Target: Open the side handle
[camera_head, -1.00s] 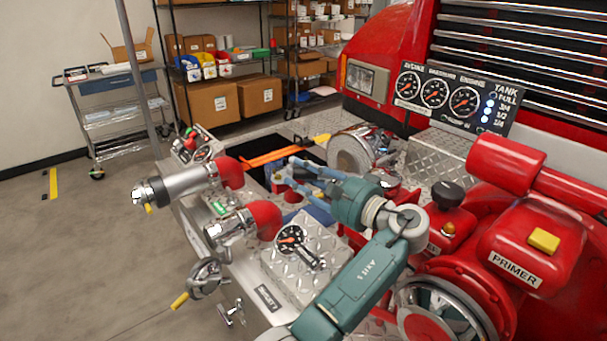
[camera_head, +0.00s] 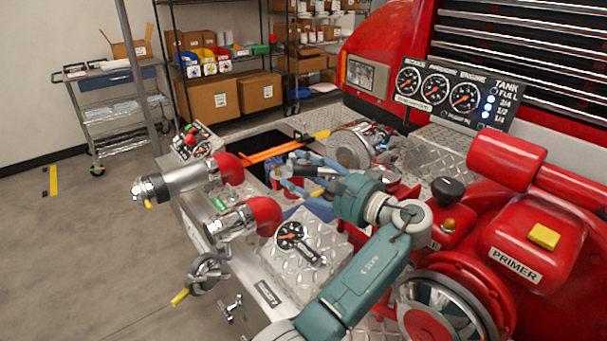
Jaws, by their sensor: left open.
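A side valve (camera_head: 205,275) with a lever ending in a yellow tip (camera_head: 180,297) sits on the left face of the pump panel (camera_head: 265,262). Another yellow handle (camera_head: 322,134) shows at the back of the panel, by the chrome cap. I cannot tell for sure which one is the side handle. My left gripper (camera_head: 283,173) is open above the panel, behind the red elbow pipes, with its blue-grey fingers spread toward the left. It looks empty. It is apart from the yellow-tipped side lever in the picture. My right gripper is out of view.
Two chrome outlets with red elbows (camera_head: 264,214) stick out to the left. The red primer unit (camera_head: 530,235) and red pipes crowd the right. The floor (camera_head: 80,250) at left is clear.

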